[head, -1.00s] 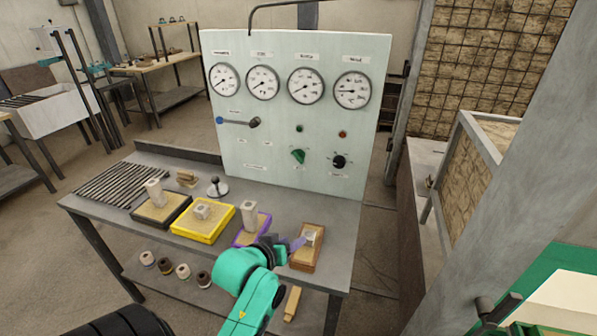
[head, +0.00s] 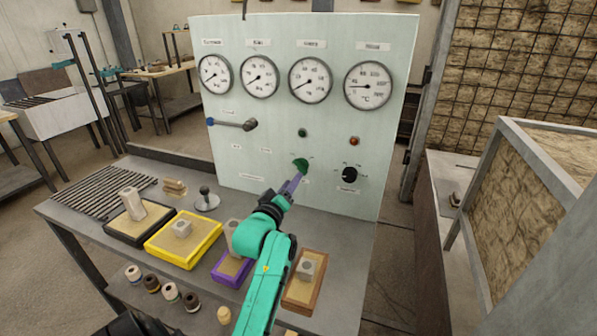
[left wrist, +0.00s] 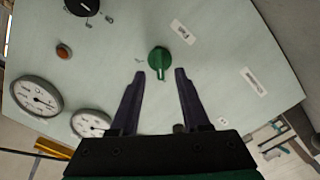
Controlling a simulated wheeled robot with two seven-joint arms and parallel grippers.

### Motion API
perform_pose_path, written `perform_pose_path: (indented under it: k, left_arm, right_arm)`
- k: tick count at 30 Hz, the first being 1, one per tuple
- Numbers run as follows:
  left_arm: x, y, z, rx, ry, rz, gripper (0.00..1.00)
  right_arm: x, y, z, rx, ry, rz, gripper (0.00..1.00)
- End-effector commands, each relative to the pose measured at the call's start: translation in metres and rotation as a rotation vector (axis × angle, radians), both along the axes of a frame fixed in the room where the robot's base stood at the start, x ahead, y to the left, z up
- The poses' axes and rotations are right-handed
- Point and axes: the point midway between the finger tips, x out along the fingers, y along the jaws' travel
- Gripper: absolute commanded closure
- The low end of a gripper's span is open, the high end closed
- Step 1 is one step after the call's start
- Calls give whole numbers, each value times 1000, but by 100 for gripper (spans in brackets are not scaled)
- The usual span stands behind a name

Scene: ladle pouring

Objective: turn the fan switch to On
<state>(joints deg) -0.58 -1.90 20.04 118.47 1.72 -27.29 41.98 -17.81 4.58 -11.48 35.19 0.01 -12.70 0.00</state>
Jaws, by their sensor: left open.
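A pale upright panel (head: 230,130) stands at the back of the table. It carries a green knob (head: 300,165) and, to its right, a black knob (head: 349,175). The labels are too small to read, so I cannot tell which is the fan switch. My right gripper is not in view.
Several round gauges (head: 310,81) line the panel's top. A lever (head: 232,124) sits at left, with a green lamp (head: 302,132) and a red lamp (head: 354,141) above the knobs. The yellow tray (head: 217,226) and other trays with blocks stand on the table (head: 70,215) below.

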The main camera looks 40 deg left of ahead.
Motion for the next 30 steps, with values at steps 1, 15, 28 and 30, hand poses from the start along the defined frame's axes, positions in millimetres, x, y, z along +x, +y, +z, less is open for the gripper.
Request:
perform_pose_path:
  k: [1,15,28,30]
  left_arm:
    - [13,5,3,2,-2,-1,54]
    - [53,19,0,2,1,0,54]
    - [53,18,-1,5,3,-1,100]
    - [53,18,-1,13,5,-1,100]
  right_arm:
    - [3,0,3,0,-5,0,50]
    - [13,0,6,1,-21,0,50]
    - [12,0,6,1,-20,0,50]
    - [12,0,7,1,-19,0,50]
